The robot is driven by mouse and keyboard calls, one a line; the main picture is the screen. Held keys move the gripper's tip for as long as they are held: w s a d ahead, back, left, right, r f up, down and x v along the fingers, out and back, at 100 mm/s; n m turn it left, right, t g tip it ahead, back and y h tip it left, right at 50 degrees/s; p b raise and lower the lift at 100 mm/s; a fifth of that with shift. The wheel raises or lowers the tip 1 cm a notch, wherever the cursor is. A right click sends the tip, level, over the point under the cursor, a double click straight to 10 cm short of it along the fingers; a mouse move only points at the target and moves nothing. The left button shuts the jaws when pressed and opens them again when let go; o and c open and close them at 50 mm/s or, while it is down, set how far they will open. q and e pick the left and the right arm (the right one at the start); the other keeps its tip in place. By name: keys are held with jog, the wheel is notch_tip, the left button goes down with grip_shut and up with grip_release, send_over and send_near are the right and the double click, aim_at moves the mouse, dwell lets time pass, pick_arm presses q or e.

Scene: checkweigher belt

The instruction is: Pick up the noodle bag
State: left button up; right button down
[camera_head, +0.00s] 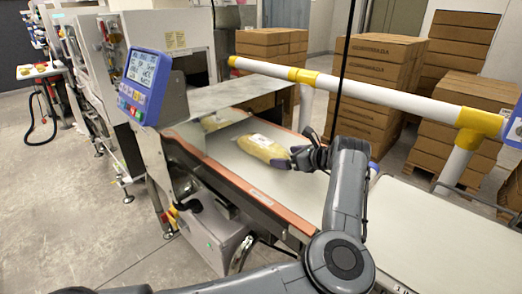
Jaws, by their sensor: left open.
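A noodle bag (264,149), clear with yellow contents and a white label, lies on the pale conveyor belt (300,190). My left gripper (289,158) is open at the right end of this bag. Its dark fingers overlap the bag's end in the picture, and I cannot tell whether they touch it. A second yellow bag (214,121) lies further back on the belt, partly hidden by the metal cover. My right gripper is not in view.
A checkweigher with a blue display (143,82) stands left of the belt. A white and yellow rail (385,97) runs behind and above the belt. Stacked cartons (370,85) stand beyond it. A pale surface (430,235) at the lower right is clear.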

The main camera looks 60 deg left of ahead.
aim_at(282, 156)
pick_arm(q)
jog(key=b+x, duration=0.2)
jog(key=x, duration=0.2)
jog(key=shift+s+f, duration=0.15)
jog(key=shift+f, duration=0.1)
jog(key=shift+a, duration=0.3)
jog(key=shift+d, duration=0.1)
jog(key=c, duration=1)
jog(key=shift+r, duration=0.1)
jog(key=shift+c, duration=0.3)
